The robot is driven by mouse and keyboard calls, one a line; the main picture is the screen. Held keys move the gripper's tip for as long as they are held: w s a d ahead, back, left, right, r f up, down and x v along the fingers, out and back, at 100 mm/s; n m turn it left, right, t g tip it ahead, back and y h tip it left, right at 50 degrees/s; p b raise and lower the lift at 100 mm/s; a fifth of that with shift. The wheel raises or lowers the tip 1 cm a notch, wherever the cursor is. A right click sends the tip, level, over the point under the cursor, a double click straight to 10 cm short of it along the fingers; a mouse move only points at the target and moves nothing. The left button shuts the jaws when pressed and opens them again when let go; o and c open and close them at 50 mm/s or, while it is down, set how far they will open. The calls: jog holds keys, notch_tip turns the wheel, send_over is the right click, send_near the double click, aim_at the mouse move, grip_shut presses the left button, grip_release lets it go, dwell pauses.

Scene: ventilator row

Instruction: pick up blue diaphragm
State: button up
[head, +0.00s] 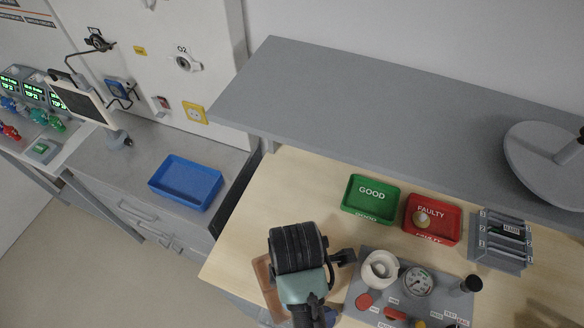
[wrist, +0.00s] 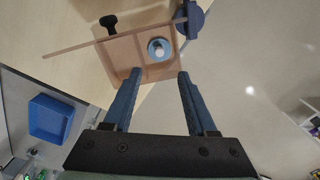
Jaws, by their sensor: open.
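A light blue round piece with a pale centre, which looks like the blue diaphragm (wrist: 159,47), lies in one compartment of a shallow wooden tray (wrist: 122,54) in the wrist view. My gripper (wrist: 155,76) is open and empty. Its two fingers point toward the tray, with the blue piece beyond the tips and roughly in line with the gap. They do not appear to touch it. In the head view my arm covers most of the tray (head: 264,284), and the blue piece and fingertips are hidden.
A darker blue round object (wrist: 191,18) sits at the tray's edge, and a black knobbed part (wrist: 109,21) is beside it. Right of my arm is a grey test panel with a gauge (head: 418,281). Green GOOD (head: 370,212) and red FAULTY (head: 447,238) bins stand behind, below a grey shelf (head: 390,120).

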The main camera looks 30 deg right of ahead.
notch_tip(320, 180, down, 7)
jog(key=shift+f+p, duration=0.1)
jog(key=shift+p, duration=0.2)
jog(key=shift+w+a+f+p, duration=0.1)
jog(key=shift+f+p, duration=0.2)
jog(key=shift+f, duration=0.95)
jog(key=shift+a+f+p, duration=0.1)
jog(key=shift+f+p, duration=0.2)
jog(key=shift+f, duration=0.95)
jog(key=shift+c, duration=0.3)
grip_shut()
